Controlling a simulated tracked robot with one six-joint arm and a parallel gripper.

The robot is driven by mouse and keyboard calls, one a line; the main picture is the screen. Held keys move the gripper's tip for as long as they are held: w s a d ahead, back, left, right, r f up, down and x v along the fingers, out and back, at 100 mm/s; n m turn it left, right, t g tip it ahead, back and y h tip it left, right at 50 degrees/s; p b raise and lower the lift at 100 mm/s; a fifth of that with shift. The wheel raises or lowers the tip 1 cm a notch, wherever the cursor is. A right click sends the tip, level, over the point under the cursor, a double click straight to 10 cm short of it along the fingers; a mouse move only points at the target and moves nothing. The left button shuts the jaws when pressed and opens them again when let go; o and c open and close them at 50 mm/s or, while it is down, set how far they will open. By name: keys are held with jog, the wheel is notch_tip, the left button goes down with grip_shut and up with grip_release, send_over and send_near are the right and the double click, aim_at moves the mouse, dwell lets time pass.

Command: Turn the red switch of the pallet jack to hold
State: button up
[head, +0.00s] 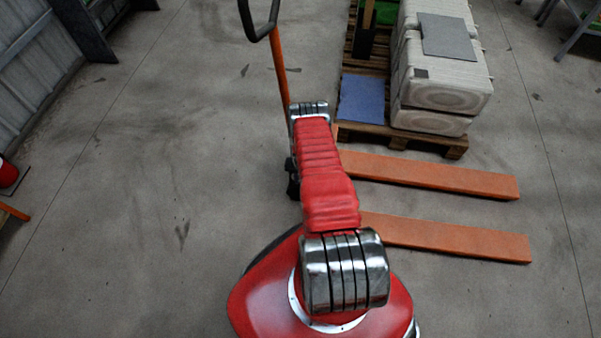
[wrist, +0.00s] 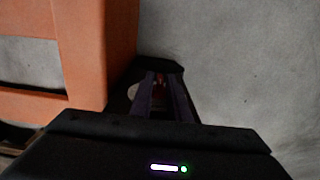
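The orange pallet jack stands ahead of me in the head view, with two forks (head: 430,174) reaching right and an upright handle (head: 281,70) with a dark loop on top. My arm covers much of its body. In the wrist view its orange body (wrist: 85,55) fills the left side. My gripper (wrist: 160,80) points down beside that body, its two dark fingers a little apart. A small dark red part (wrist: 159,86), likely the switch, shows between the fingers. Whether they touch it, and which way it is turned, is too dark to tell.
A wooden pallet (head: 400,138) with pale stacked sacks (head: 440,70) and a blue sheet (head: 361,98) stands behind the forks. A corrugated wall (head: 30,60) and a red object (head: 7,172) are at the left. The concrete floor between is clear.

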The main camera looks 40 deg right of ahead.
notch_tip(320, 180, up, 13)
jog(key=shift+r, duration=0.2)
dwell(0.7)
jog(key=shift+s, duration=0.15)
dwell(0.5)
